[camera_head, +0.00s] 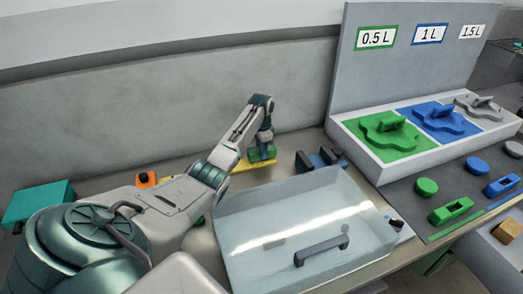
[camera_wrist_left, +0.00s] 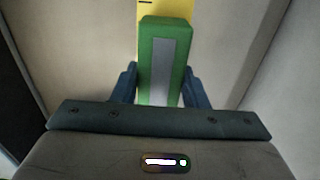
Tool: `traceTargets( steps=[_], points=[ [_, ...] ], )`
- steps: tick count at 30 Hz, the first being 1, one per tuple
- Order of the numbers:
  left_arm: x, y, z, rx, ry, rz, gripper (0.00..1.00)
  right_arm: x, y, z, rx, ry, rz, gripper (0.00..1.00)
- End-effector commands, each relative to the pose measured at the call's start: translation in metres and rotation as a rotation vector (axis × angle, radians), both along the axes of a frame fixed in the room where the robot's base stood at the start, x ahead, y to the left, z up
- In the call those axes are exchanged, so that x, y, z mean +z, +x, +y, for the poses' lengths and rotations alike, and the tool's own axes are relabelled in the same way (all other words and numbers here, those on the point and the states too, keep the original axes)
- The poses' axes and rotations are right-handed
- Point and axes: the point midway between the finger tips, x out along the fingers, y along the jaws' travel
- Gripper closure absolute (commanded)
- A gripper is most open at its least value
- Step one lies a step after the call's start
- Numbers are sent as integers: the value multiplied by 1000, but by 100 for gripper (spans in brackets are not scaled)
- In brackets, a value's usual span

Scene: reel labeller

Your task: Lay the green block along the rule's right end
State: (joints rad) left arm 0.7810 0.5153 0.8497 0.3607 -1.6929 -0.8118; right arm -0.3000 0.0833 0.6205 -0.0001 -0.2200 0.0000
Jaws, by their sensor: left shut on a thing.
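The green block (camera_head: 262,155) is in my left gripper (camera_head: 264,146), at the right end of the yellow rule (camera_head: 245,166) in the head view. In the left wrist view, the green block (camera_wrist_left: 153,45) with a grey strip on top sits between the two blue fingers of my left gripper (camera_wrist_left: 162,82). The gripper is shut on it. The yellow rule (camera_wrist_left: 165,9) shows just beyond the block's far end, roughly in line with it. I cannot tell whether the block touches the rule or the table. My arm hides part of the rule. My right gripper is not in view.
A clear box with a dark handle (camera_head: 322,249) stands in front, right of my arm. Dark and blue fixtures (camera_head: 320,159) stand just right of the block. An orange piece (camera_head: 146,180) and a teal box (camera_head: 38,203) are left. A tray of coloured lids (camera_head: 372,174) is right.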

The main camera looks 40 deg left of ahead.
Motion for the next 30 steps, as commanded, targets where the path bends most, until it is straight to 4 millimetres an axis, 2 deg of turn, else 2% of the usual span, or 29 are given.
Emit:
traceTargets(
  steps=[4, 14, 15, 18, 26, 30],
  points=[
    [-12, 0, 0, 0, 2, -1, 88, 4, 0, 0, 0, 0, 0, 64],
    [-15, 0, 0, 0, 1, -2, 88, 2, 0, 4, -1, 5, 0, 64],
    [-15, 0, 0, -1, 1, -2, 54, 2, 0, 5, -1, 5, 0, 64],
    [-15, 0, 0, -1, 1, -2, 38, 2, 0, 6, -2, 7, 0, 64],
    [-14, 0, 0, 0, 1, -2, 38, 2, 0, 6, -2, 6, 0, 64],
    [-6, 1, 1, 0, 2, -3, 38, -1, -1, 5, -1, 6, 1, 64]
  ],
)
